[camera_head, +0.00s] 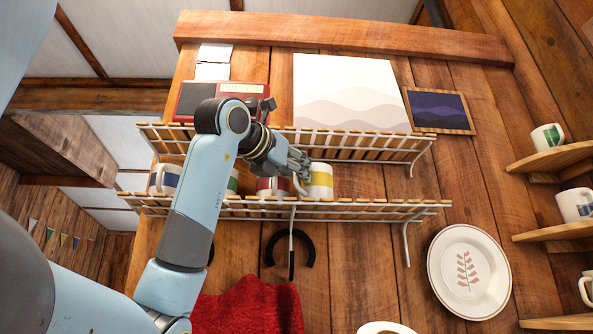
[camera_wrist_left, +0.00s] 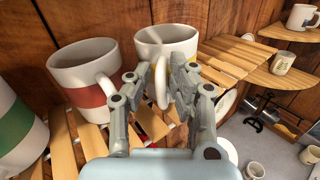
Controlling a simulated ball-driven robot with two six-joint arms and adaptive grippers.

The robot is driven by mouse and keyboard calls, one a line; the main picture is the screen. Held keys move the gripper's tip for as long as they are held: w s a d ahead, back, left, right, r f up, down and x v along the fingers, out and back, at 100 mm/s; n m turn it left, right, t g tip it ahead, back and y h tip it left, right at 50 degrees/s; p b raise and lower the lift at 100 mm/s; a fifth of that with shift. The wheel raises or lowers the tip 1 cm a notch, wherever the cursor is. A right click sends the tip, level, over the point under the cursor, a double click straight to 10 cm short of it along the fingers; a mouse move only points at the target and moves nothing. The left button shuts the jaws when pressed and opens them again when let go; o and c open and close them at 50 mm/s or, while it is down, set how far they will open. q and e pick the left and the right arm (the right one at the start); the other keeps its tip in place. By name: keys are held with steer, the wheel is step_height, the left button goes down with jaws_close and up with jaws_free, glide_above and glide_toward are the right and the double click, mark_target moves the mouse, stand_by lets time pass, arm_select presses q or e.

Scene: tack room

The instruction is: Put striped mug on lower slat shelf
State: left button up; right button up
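A white mug with a yellow stripe (camera_head: 320,181) is at the right end of the row of mugs at the lower slat shelf (camera_head: 380,207). It looks about upright; I cannot tell whether its base rests on the slats. My left gripper (camera_head: 302,165) is at its left, handle side. In the left wrist view the same mug (camera_wrist_left: 168,36) has its handle between the two fingers of my left gripper (camera_wrist_left: 162,75), which look closed on it. The lower part of the mug is partly hidden by the fingers. My right gripper is not in view.
A red-striped mug (camera_head: 268,186) stands close on the left, with green-striped (camera_head: 232,184) and blue-striped (camera_head: 166,179) mugs further left. The upper slat shelf (camera_head: 350,146) runs overhead. The lower shelf is free right of the yellow-striped mug. A plate (camera_head: 468,272) hangs at right.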

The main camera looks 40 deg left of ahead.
arm_select(q)
steer(key=shift+r, duration=0.2)
steer(key=b+v, duration=0.2)
steer(key=v, duration=1)
steer(key=shift+f, duration=0.1)
steer(key=shift+b, duration=0.3)
